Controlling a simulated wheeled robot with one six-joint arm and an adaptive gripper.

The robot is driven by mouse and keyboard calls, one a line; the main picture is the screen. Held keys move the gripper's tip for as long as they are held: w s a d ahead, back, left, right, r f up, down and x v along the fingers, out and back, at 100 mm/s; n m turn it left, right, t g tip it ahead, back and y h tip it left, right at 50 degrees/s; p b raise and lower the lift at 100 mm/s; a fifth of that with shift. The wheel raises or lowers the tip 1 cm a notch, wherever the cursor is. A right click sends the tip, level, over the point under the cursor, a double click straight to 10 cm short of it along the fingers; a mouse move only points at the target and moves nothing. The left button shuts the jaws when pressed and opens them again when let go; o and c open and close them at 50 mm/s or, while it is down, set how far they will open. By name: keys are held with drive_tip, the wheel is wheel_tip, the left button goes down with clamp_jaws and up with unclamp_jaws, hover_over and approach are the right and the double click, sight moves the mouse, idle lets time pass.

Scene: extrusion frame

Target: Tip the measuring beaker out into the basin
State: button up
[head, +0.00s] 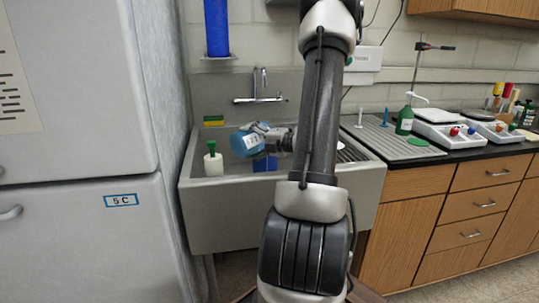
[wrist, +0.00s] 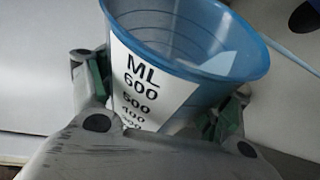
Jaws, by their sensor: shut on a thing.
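The blue measuring beaker (head: 243,144) is held over the grey basin (head: 225,218) in the head view, tilted well over toward the left. My gripper (head: 262,134) is shut on it and comes in from the right, partly behind my own arm. In the wrist view the beaker (wrist: 205,35) shows a white scale label marked ML 600, with its wide mouth at the top. My gripper (wrist: 163,100) has a green-padded finger on each side of its wall. A pale patch shows inside; I cannot tell whether it is contents.
A white bottle with a green top (head: 213,164), a blue block (head: 264,163) and a yellow-green sponge (head: 213,121) are at the basin. A tap (head: 262,92) stands behind. The refrigerator (head: 85,120) is close on the left; a ribbed drainboard (head: 385,142) lies right.

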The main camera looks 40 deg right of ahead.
sight(240, 146)
drive_tip(key=shift+d+r+m+y, duration=0.3)
drive_tip(key=shift+r+m, duration=0.2)
drive_tip(key=shift+m, duration=0.1)
idle(0.7)
drive_tip(key=a+f+n+h, duration=0.1)
drive_tip(key=a+f+n, duration=0.1)
drive_tip(key=n, duration=0.1)
drive_tip(key=shift+a+f+g, duration=0.25)
drive_tip(key=shift+g, duration=0.05)
drive_tip(key=shift+d+f+h, duration=0.1)
drive_tip(key=shift+f+h, duration=0.05)
drive_tip(key=shift+h, duration=0.15)
